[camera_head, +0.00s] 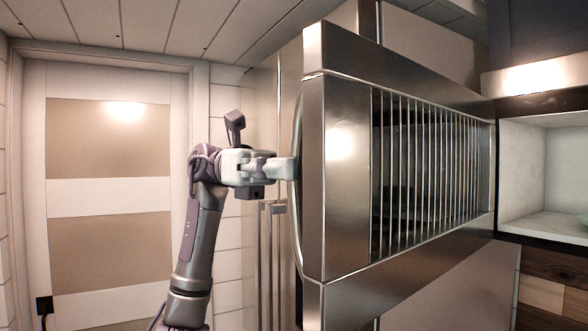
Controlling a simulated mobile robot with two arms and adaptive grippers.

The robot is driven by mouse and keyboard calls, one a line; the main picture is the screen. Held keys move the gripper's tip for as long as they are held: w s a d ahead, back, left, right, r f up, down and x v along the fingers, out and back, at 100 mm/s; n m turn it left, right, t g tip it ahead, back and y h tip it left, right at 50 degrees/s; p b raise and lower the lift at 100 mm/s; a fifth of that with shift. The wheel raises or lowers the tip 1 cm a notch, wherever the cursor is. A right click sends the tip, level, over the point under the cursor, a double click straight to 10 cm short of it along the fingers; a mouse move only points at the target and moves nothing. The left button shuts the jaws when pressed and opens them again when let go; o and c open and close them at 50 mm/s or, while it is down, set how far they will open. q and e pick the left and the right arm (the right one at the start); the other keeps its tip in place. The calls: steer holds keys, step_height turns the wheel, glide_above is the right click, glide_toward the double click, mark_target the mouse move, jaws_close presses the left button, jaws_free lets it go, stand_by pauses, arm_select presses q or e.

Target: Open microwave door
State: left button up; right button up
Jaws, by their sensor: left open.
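The steel microwave (400,72) fills the middle and right of the head view, seen at a steep angle. Its door (340,180) has a dark window behind vertical bars. The door looks shut, with no clear gap along its top seam. A tall curved handle (298,235) runs down the left edge. My left gripper (284,168) is open at the middle of the handle, with its fingers pointing right. The fingers overlap the handle in the picture; I cannot tell whether they touch it or straddle it. My right gripper is not in view.
A tall steel unit with vertical handles (271,250) stands behind and left of the microwave. An open white shelf cubby (535,165) is at the right. A panelled door (108,240) is at the far left, with open room before it.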

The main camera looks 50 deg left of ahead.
arm_select(q)
steer(key=s+a, duration=0.1)
steer(key=a, duration=1.1)
steer(key=shift+s, duration=0.3)
